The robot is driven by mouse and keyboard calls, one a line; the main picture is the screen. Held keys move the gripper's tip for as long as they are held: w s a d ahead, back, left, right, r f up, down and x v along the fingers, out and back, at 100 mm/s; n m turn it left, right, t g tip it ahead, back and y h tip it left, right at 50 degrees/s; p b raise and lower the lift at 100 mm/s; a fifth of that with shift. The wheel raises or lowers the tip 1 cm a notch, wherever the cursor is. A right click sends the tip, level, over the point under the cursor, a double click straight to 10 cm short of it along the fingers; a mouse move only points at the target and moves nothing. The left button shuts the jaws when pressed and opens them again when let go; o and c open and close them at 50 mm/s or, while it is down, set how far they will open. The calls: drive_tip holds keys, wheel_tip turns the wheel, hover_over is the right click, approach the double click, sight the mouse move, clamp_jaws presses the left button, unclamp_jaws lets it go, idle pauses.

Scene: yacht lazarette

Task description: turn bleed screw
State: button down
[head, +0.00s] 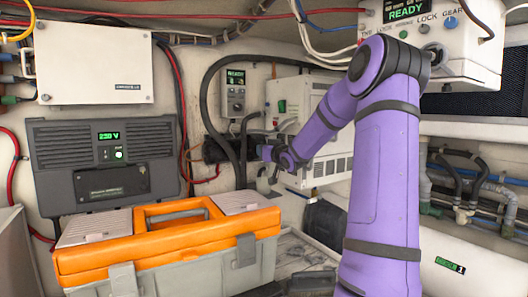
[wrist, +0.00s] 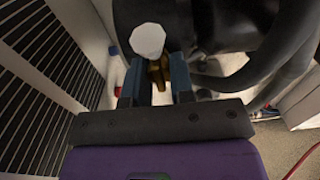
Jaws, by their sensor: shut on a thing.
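The bleed screw (wrist: 157,74) shows in the wrist view as a small brass piece between my fingers, partly hidden by them. My gripper (wrist: 158,82) is shut on it, with one blue-grey finger on each side. A pale, many-sided disc (wrist: 148,40) lies just beyond the fingertips; I cannot tell whether it is part of the screw. A large dark rounded body (wrist: 215,25) is behind. In the head view my gripper (head: 262,152) reaches left, close to a dark cylinder (head: 215,150) among hoses. The screw is too small to make out there.
Thick black hoses (wrist: 270,60) curve close to the right of my gripper in the wrist view. A white vented unit (head: 310,115) stands beside my wrist. An orange-lidded toolbox (head: 170,235) is at the front left. A grey charger panel (head: 103,160) is on the wall.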

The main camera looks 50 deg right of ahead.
drive_tip(key=c, duration=1)
unclamp_jaws()
drive_tip(key=v, duration=1.1)
drive_tip(key=shift+w+d+f, duration=0.1)
drive_tip(key=s+a+g+h, duration=0.15)
drive_tip(key=a+g, duration=0.45)
drive_tip(key=a, duration=1.4)
drive_tip(key=s+a+f+n+g+y, duration=0.1)
drive_tip(key=s+a+f+g+y, duration=0.1)
drive_tip(key=s+a, duration=0.7)
drive_tip(key=s+a+f+n+g+y, duration=0.1)
drive_tip(key=s+a+g+y, duration=0.3)
drive_tip(key=s+a, duration=0.5)
drive_tip(key=s+f, duration=0.1)
drive_tip(key=s, duration=0.4)
drive_tip(key=shift+s+a+n, duration=0.15)
drive_tip(key=shift+a+n, duration=0.15)
